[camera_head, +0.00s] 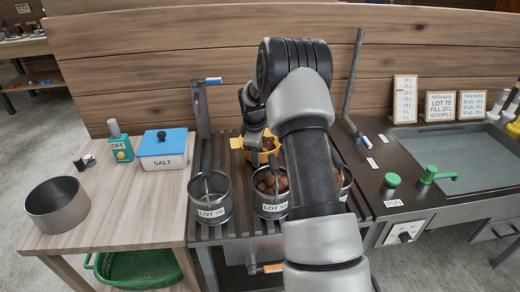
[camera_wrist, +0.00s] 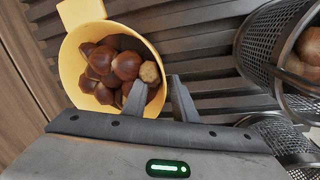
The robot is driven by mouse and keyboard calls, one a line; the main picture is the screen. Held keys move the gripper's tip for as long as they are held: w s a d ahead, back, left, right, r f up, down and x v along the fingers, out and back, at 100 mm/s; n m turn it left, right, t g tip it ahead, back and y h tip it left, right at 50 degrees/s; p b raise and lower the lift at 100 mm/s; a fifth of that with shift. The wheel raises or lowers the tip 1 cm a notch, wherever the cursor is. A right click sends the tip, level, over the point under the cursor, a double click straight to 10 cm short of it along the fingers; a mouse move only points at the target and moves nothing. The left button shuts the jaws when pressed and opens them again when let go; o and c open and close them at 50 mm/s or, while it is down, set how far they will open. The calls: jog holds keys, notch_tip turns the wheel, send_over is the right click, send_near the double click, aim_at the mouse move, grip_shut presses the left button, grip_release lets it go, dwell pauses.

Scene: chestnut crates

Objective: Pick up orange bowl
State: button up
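The orange bowl (camera_head: 264,156) stands on the dark slatted rack, behind the metal baskets. My arm partly hides it in the head view. In the wrist view the bowl (camera_wrist: 69,61) looks yellow-orange, holds several brown chestnuts (camera_wrist: 121,66) and has a flat tab handle (camera_wrist: 80,11). My gripper (camera_wrist: 157,83) is open at the bowl's near right rim. One finger overlaps the bowl's inside and the other appears just outside the rim. I cannot tell whether either finger touches it. In the head view my gripper (camera_head: 252,128) is over the bowl, its fingertips unclear.
Wire baskets labelled LOT (camera_head: 210,200) stand in front, some holding chestnuts; one basket (camera_wrist: 262,45) is close right of my gripper. A wooden wall (camera_head: 160,75) rises behind. The blue-lidded SALT box (camera_head: 163,150) and grey pot (camera_head: 57,205) are left; a sink (camera_head: 460,155) is right.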

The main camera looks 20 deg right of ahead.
grip_shut()
jog(key=shift+w+r, duration=0.1)
dwell(1.3)
